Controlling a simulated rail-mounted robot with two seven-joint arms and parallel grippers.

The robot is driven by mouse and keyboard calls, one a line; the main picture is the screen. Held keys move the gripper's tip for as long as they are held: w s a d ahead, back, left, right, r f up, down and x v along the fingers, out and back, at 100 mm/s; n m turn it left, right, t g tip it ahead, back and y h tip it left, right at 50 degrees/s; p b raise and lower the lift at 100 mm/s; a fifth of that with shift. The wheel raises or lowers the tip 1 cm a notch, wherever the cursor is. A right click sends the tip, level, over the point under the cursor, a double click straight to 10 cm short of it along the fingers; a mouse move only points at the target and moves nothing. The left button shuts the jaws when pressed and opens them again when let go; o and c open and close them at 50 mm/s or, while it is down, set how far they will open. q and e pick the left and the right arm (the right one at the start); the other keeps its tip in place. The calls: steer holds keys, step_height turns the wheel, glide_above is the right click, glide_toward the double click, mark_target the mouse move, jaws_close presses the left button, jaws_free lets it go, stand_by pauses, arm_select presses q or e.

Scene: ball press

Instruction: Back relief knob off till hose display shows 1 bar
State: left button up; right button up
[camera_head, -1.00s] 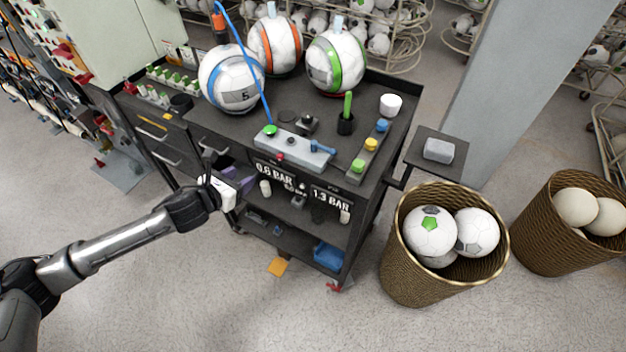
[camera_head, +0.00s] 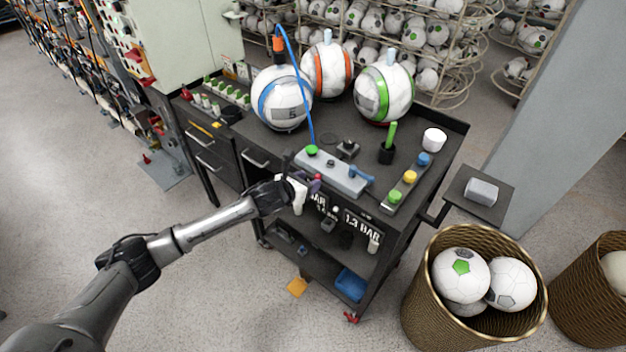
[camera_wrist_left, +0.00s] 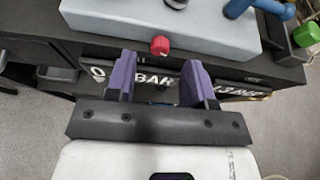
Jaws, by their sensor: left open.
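A small red knob (camera_wrist_left: 160,45) sticks out of the front face of the grey block (camera_wrist_left: 150,20) in the left wrist view. The same grey block (camera_head: 338,176) lies on the cart top in the head view. My left gripper (camera_wrist_left: 160,64) is open, its purple fingers spread either side of the knob's line. The knob sits just beyond the fingertips, not gripped. In the head view my left gripper (camera_head: 305,184) is at the block's front. The left display (camera_wrist_left: 140,75) is partly hidden by the fingers; only "0" and "BAR" read. The right display (camera_head: 361,221) reads 1.3 BAR.
A blue hose (camera_head: 297,85) runs from the ball (camera_head: 283,98) to the block's green fitting. A blue lever (camera_head: 361,176) is on the block. Green, yellow and blue buttons (camera_head: 410,177) stand to the right. A ball basket (camera_head: 470,325) is at lower right.

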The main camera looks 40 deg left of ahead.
mark_target(317, 177)
arm_select(q)
steer(key=shift+x, duration=1.4)
steer(key=shift+c, duration=0.5)
jaws_close()
steer(key=shift+r+n+p, duration=0.1)
steer(key=shift+n+p, duration=0.2)
steer(key=shift+p, duration=0.1)
steer(key=shift+h, duration=0.3)
steer(key=shift+o, duration=0.5)
jaws_free()
